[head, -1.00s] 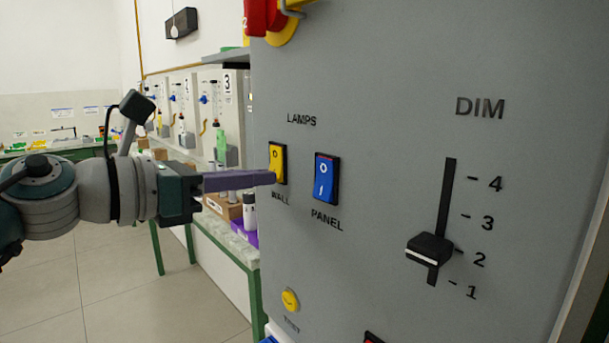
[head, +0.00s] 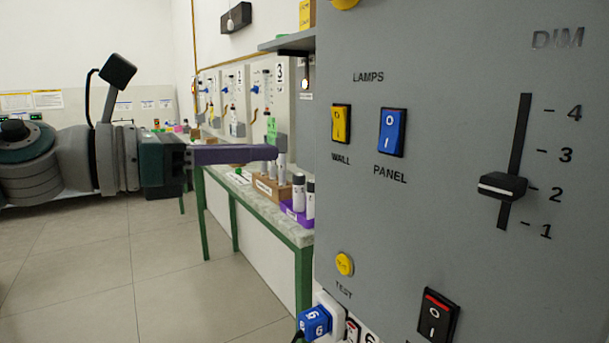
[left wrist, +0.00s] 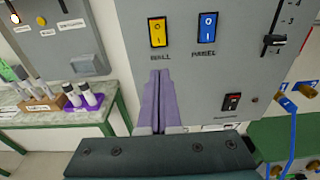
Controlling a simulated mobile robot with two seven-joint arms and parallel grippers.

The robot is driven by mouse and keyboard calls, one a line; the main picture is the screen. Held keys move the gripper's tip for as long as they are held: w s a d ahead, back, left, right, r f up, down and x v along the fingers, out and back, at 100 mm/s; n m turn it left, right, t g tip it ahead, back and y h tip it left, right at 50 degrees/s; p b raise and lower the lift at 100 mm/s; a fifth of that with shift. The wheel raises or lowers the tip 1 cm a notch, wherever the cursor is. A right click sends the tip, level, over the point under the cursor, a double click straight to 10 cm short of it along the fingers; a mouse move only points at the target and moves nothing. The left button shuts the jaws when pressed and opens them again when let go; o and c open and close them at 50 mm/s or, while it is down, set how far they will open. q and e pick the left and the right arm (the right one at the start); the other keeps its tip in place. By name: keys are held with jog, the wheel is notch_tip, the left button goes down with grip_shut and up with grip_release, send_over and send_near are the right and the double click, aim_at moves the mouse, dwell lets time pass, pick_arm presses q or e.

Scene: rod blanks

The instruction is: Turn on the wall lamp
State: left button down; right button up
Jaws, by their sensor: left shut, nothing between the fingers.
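The yellow rocker switch (head: 341,124) labelled WALL sits under LAMPS on the grey panel (head: 410,230). It also shows in the left wrist view (left wrist: 157,32). Its 0 and 1 marks are visible; I cannot tell for sure which end is pressed in. My left gripper (head: 279,153) is shut and empty, its purple fingers together. In the head view the fingertips are left of the panel edge, apart from the switch. In the left wrist view the fingertips (left wrist: 160,75) are below the WALL label. My right gripper is not in view.
A blue PANEL rocker (head: 391,132) is right of the yellow one. A DIM slider (head: 502,186), a yellow TEST button (head: 344,264) and a black rocker (head: 437,316) share the panel. A bench (head: 250,205) with bottles stands behind my gripper. Floor at left is clear.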

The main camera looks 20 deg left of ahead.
pick_arm(q)
jog(key=shift+f+b+v, duration=0.25)
jog(key=shift+b+v, duration=0.05)
jog(key=shift+v, duration=0.75)
jog(key=shift+f+b+v, duration=0.25)
jog(key=shift+b+v, duration=0.05)
jog(key=shift+v, duration=0.8)
